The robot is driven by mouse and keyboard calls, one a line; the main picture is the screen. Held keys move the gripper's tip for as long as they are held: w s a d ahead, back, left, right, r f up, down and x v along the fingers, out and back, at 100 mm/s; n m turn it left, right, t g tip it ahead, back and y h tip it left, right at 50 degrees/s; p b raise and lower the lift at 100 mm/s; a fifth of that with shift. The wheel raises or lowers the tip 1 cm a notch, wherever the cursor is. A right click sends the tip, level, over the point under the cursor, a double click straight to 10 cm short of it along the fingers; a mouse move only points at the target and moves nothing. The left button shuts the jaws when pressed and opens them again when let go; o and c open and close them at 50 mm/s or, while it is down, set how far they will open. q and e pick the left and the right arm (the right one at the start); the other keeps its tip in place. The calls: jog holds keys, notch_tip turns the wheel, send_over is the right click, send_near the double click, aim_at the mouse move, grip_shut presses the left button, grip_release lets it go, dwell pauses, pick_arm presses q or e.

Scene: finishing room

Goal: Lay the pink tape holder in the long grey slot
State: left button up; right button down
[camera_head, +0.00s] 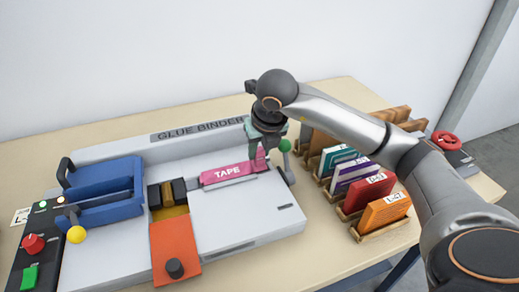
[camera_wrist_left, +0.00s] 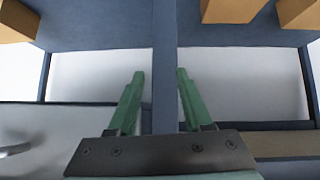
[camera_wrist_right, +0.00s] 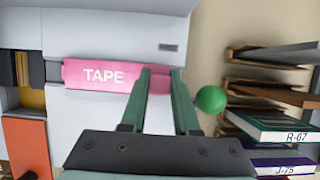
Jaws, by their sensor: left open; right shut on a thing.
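The pink tape holder (camera_head: 222,174), marked TAPE, lies lengthwise over the white bed of the glue binder. A grey strip, which looks like the edge of the long grey slot (camera_head: 232,184), shows along its near side. I cannot tell whether the holder is down in the slot or just above it. My right gripper (camera_head: 262,157) is shut on the holder's right end. The right wrist view shows the holder (camera_wrist_right: 95,75) with the gripper's green fingers (camera_wrist_right: 160,75) at that end. My left gripper (camera_wrist_left: 160,75) is open, its fingers on either side of a blue-grey bar (camera_wrist_left: 164,60).
The glue binder has a blue clamp (camera_head: 105,190), an orange plate (camera_head: 174,248) and a green-knobbed lever (camera_head: 285,146) close by my right gripper. A wooden rack of books (camera_head: 385,210) stands to the right. A control panel (camera_head: 35,255) is at left.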

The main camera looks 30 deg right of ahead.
jog(key=shift+f+b, duration=0.35)
jog(key=shift+f, duration=0.15)
jog(key=c, duration=0.9)
grip_release()
